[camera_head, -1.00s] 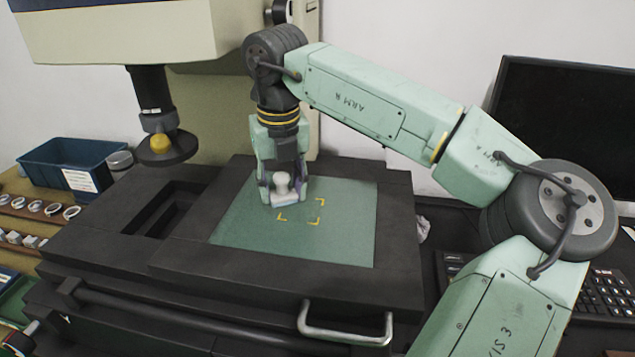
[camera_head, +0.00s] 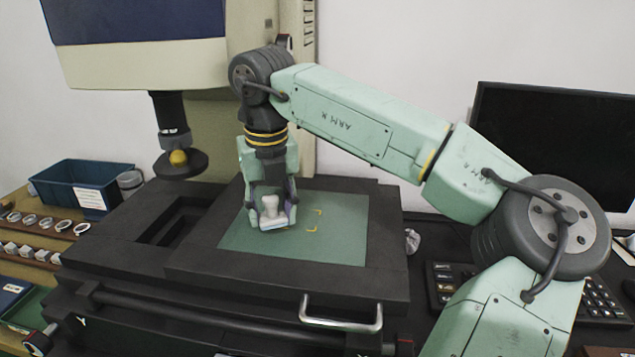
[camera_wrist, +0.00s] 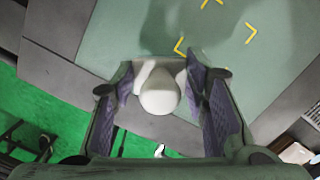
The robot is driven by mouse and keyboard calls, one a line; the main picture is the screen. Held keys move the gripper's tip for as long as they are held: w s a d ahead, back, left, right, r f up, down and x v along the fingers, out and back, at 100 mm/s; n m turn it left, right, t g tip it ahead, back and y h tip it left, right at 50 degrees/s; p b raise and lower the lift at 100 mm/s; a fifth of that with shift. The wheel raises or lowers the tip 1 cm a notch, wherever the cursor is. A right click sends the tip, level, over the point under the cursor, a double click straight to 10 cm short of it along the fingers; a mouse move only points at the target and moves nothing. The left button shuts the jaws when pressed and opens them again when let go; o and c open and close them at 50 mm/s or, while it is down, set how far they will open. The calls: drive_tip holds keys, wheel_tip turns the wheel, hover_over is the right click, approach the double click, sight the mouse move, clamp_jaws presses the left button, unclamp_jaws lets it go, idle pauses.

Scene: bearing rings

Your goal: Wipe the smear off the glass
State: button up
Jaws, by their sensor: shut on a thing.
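The glass (camera_head: 345,240) is a green-tinted pane set in the dark stage, with yellow corner marks (camera_head: 314,228) on it. It also fills the upper part of the wrist view (camera_wrist: 120,30). My gripper (camera_head: 271,212) is shut on a white knob-handled wiper (camera_head: 269,206). The wiper stands upright, its pale base low at the glass, left of the visible marks. I cannot tell if it touches. In the wrist view the wiper's round knob (camera_wrist: 160,96) sits between the two fingers (camera_wrist: 162,95). I cannot make out the smear in either view.
A dark lens column (camera_head: 180,162) hangs left of my arm. A metal handle (camera_head: 340,322) is at the stage front. A blue bin (camera_head: 75,185) and rings (camera_head: 45,222) lie at left. A monitor (camera_head: 560,150) and keyboard (camera_head: 600,300) are at right.

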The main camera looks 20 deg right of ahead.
drive_tip(key=shift+d+r+p, duration=0.1)
drive_tip(key=shift+r+p, duration=1.75)
drive_tip(key=shift+r, duration=1)
drive_tip(key=shift+f, duration=0.2)
